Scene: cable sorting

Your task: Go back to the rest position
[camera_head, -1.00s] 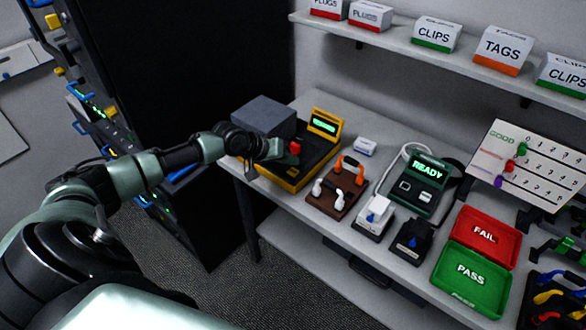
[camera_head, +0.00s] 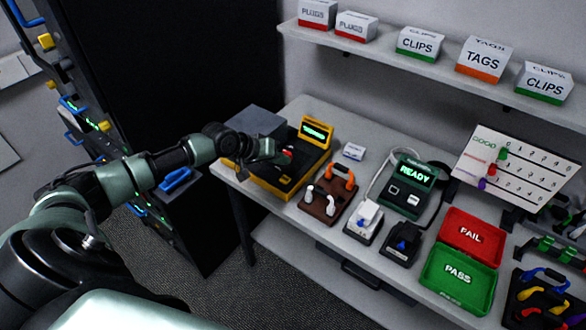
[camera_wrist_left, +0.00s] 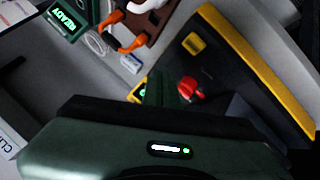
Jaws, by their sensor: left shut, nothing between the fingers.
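My left gripper (camera_head: 276,154) reaches in from the left over a yellow-and-black machine (camera_head: 262,186) with a lit green display (camera_head: 316,131). A red knob (camera_head: 287,153) shows right by the fingertips. In the left wrist view, the dark green fingers (camera_wrist_left: 163,92) are shut and empty, and the red knob (camera_wrist_left: 191,88) is just right of them. I cannot tell whether the fingers touch it. My right gripper is not in view.
A grey box (camera_head: 256,121) stands behind the machine. To the right are a brown cable stand (camera_head: 322,205), a READY tester (camera_head: 408,186), a red FAIL tray (camera_head: 471,237) and a green PASS tray (camera_head: 458,277). A dark rack (camera_head: 150,120) stands left of the table. Floor is clear in front.

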